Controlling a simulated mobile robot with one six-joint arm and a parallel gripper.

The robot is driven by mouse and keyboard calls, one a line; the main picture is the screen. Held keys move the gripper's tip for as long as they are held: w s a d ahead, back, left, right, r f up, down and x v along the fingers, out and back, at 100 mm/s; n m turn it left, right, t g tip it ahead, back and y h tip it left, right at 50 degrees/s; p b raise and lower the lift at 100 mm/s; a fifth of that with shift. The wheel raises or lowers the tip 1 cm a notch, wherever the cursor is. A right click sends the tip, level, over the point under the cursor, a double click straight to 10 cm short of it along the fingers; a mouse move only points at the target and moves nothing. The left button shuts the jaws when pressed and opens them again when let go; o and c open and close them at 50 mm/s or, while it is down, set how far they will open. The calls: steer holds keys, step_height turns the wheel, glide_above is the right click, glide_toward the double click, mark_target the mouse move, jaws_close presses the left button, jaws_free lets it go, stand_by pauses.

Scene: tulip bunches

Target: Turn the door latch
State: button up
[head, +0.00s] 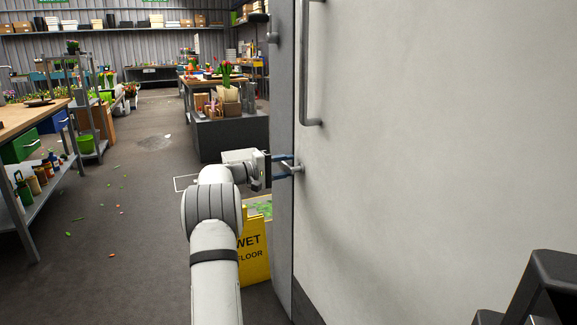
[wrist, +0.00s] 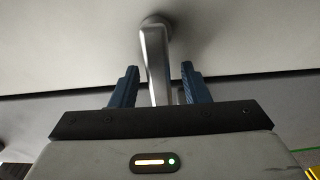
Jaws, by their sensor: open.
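The door (head: 420,130) is a large pale panel filling the right of the head view. The door latch (head: 297,169) is a small metal lever near its left edge. In the wrist view the latch (wrist: 155,55) runs from a round mount on the door down between the two blue fingers. My gripper (head: 282,168) is at the latch in the head view. In the wrist view my gripper (wrist: 160,80) is open, with a finger on each side of the lever and gaps visible. The lever's lower end is hidden behind the gripper body.
A long vertical pull handle (head: 308,70) is on the door above the latch. A yellow wet floor sign (head: 253,250) stands beside my arm, below the gripper. A wooden workbench (head: 28,115) is at the left. The floor between bench and arm is mostly clear, with scattered bits.

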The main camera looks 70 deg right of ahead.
steer(key=p+v, duration=0.2)
steer(key=v, duration=0.6)
stand_by(0.4)
steer(key=w+a+r+n+t+y+p, duration=0.25)
steer(key=a+r+p, duration=0.3)
steer(key=a, duration=0.45)
steer(key=w+a+r+n+t+y+p, duration=0.1)
steer(key=w+a+r+t+p, duration=0.15)
steer(key=a+r+p, duration=0.6)
steer(key=w+a+r+n+t+y+p, duration=0.1)
steer(key=a+r+n+t+p, duration=0.2)
steer(key=a, duration=1)
steer(key=s+a+r+t+y+p, duration=0.2)
steer(key=s+a+y+p, duration=0.1)
steer(key=a, duration=0.8)
steer(key=s+a+r+n+t+y+p, duration=0.1)
steer(key=s+a+r+t+y+p, duration=0.1)
steer(key=s+a+p, duration=0.3)
steer(key=s+a+r+n+t+y+p, duration=0.1)
steer(key=a+p, duration=0.7)
steer(key=a, duration=0.9)
steer(key=s+r+t+y, duration=0.1)
steer(key=s+r+y, duration=0.1)
steer(key=s+y, duration=0.1)
steer(key=shift+s+r+t+p, duration=0.2)
steer(key=shift+r+t+p, duration=0.1)
steer(key=shift+p, duration=0.1)
steer(key=shift+d, duration=0.1)
steer(key=shift+c, duration=0.6)
